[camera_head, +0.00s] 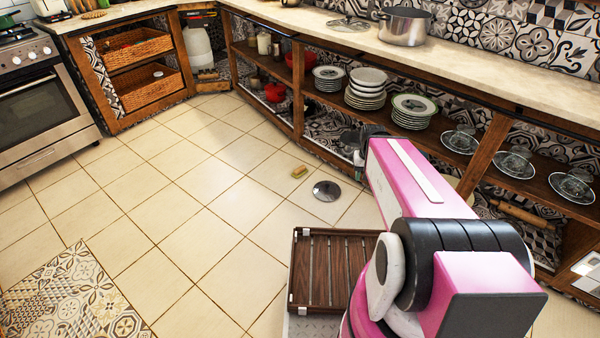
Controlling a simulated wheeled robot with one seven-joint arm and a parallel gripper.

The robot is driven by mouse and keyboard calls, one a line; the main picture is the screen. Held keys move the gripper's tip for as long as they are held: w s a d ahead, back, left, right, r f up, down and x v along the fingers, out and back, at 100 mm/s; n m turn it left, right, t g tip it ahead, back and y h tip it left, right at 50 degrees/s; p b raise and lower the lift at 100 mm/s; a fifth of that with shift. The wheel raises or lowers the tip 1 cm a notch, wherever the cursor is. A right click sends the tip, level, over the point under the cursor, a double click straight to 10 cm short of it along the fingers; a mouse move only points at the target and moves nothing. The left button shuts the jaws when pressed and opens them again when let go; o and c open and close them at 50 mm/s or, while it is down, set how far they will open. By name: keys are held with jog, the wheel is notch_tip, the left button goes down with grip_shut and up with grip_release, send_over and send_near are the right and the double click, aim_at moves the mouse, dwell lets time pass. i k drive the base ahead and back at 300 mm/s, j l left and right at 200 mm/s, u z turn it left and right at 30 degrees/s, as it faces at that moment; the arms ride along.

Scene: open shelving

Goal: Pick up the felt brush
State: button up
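A small tan block with a darker side (299,171), which looks like the felt brush, lies on the tiled floor in front of the shelving. It is small, so its details are unclear. My pink, white and black arm reaches from the lower right toward the shelving. My gripper (356,158) is at its far end, to the right of the brush and apart from it in the picture. The arm largely hides the gripper, and its fingers cannot be made out. Nothing visibly touches the brush.
A round metal lid (326,191) lies on the floor close to the brush. A brown slatted wooden tray (296,272) is in front, beside my arm. Open shelving (488,150) with stacked plates runs along the right. The tiled floor left of the brush is clear.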

aim_at(299, 171)
jog(key=i+j, duration=1.15)
jog(key=i, duration=0.15)
jog(key=j+u, duration=0.05)
